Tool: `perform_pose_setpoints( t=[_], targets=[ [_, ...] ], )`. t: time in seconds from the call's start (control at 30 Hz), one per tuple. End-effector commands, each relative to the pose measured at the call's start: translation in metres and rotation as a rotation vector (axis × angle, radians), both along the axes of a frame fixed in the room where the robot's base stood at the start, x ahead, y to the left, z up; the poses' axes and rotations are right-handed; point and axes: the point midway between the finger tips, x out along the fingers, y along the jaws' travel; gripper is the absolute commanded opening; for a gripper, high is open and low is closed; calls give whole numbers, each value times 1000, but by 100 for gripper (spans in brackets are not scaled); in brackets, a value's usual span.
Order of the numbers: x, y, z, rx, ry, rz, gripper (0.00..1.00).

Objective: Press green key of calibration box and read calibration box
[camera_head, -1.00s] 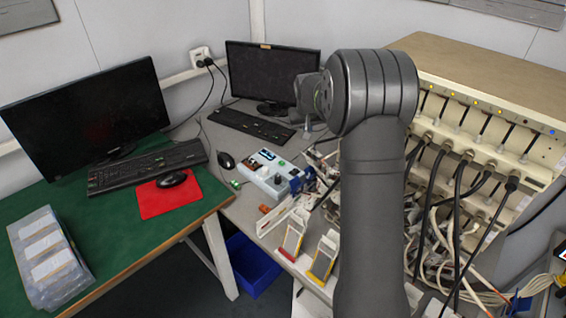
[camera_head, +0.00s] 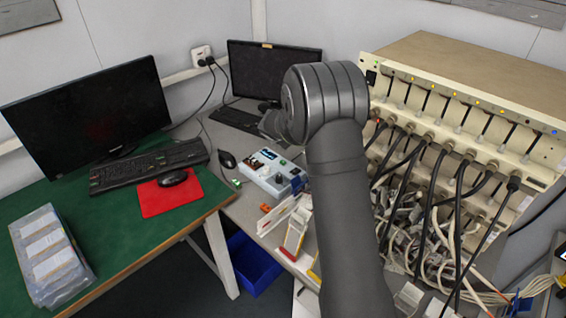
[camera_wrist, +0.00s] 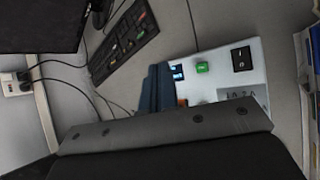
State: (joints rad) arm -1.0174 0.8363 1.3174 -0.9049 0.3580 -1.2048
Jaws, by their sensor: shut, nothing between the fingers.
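The calibration box (camera_head: 262,174) is a pale box on the grey bench, left of my arm in the head view. It also shows in the wrist view (camera_wrist: 219,72), with a green key (camera_wrist: 202,67), a black switch (camera_wrist: 242,58) and a small blue-lit display (camera_wrist: 178,72). The display's reading is too small to make out. My gripper (camera_wrist: 157,87) shows as dark blue fingers, shut and empty, just left of the display and the green key. I cannot tell its height over the box.
A keyboard (camera_head: 237,120) and a monitor (camera_head: 272,72) stand behind the box. Clamps and loose cables crowd the bench to the right, before a rack (camera_head: 490,62) with many cables.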

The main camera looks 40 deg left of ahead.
Motion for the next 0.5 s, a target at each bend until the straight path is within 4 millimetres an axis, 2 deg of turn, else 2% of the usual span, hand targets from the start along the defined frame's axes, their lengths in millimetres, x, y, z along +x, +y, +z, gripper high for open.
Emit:
perform_pose_setpoints(
  t=[0.33,0.5],
  targets=[
    [0,0,-2,0,1,-1,0],
    [0,0,-15,0,2,-2,0]
  ],
)
